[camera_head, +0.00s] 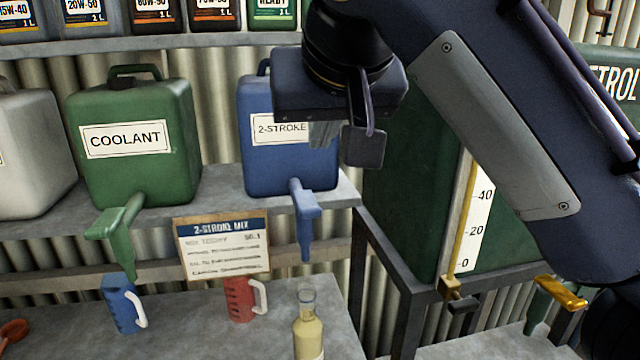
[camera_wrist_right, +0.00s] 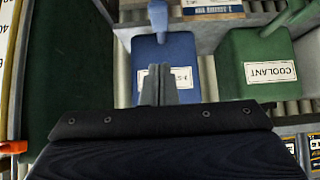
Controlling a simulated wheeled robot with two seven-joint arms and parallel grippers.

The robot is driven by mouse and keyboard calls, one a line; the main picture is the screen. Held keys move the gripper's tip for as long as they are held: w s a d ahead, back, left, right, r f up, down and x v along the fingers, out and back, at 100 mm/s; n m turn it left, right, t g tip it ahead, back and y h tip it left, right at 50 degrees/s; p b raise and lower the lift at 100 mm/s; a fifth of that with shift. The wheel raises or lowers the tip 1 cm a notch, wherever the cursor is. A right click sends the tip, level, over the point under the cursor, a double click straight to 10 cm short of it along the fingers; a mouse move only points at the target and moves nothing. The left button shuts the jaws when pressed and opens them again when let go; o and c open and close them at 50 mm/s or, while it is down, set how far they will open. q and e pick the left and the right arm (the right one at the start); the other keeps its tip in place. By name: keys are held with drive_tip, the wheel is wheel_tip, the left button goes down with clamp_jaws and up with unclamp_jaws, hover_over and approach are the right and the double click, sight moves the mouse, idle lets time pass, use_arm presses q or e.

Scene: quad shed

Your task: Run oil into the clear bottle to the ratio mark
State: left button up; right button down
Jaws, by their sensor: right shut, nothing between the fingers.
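The clear bottle (camera_head: 308,338) stands upright on the lower bench, with pale yellow liquid in it and a clear neck; its base is cut off by the frame. The blue 2-STROKE container (camera_head: 262,165) sits on the shelf above, and its blue tap (camera_head: 304,215) points down, over the bottle in the picture. My right gripper (camera_head: 324,134) is shut and empty in front of the container's label, above the tap. The wrist view shows its closed fingers (camera_wrist_right: 158,84) over the blue container (camera_wrist_right: 180,55). My left gripper is not in view.
A green COOLANT container (camera_head: 135,160) with a green tap (camera_head: 118,230) is to the left. A blue jug (camera_head: 122,305) and red jug (camera_head: 238,298) stand on the bench. A 2-STROKE MIX card (camera_head: 222,247) hangs behind them. A green tank with a scale (camera_head: 478,225) is right.

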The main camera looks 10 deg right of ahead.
drive_tip(key=b, duration=0.2)
hover_over(312, 212)
drive_tip(key=f, duration=0.7)
drive_tip(key=shift+w+d+f, duration=0.1)
drive_tip(key=shift+w+f, duration=0.05)
drive_tip(key=shift+w, duration=0.25)
wheel_tip(312, 212, down, 2)
drive_tip(key=shift+f, duration=0.95)
drive_tip(key=shift+b, duration=0.3)
drive_tip(key=f+t+b, duration=0.1)
drive_tip(key=t+b, duration=0.1)
drive_tip(key=b, duration=0.3)
drive_tip(key=s+f+t+b, duration=0.1)
drive_tip(key=f+b, duration=0.1)
drive_tip(key=b, duration=0.2)
drive_tip(key=shift+f+t+b, duration=0.15)
drive_tip(key=shift+t+b, duration=0.2)
drive_tip(key=shift+t, duration=0.05)
drive_tip(key=shift+r+p, duration=0.35)
drive_tip(key=shift+p, duration=0.05)
idle(3.1)
